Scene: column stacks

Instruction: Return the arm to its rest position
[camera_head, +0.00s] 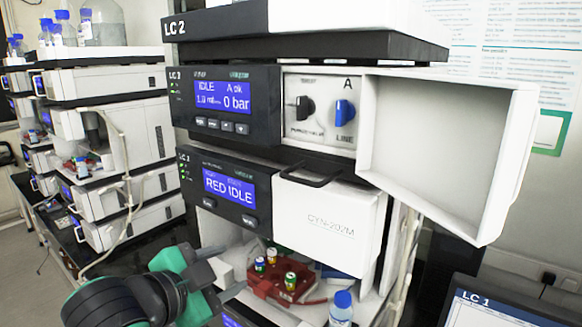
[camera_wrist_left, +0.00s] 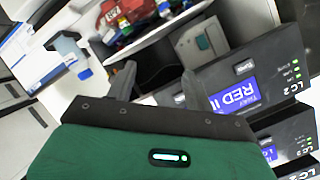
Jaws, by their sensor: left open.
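My left arm comes in from the lower left in the head view. Its gripper (camera_head: 226,272) is open and empty, in front of the LC 2 stack and left of the red vial block (camera_head: 264,289). The two spread fingers also show in the left wrist view (camera_wrist_left: 156,80), with nothing between them. The RED IDLE module (camera_head: 222,186) is above the gripper in the head view and right of the fingers in the wrist view. My right gripper is in neither view.
A white door (camera_head: 450,150) hangs open at the right beside the knob panel (camera_head: 321,113). A blue-capped bottle (camera_head: 341,308) stands right of the vials. A monitor (camera_head: 500,312) is at the lower right. More stacks (camera_head: 110,150) stand at the left.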

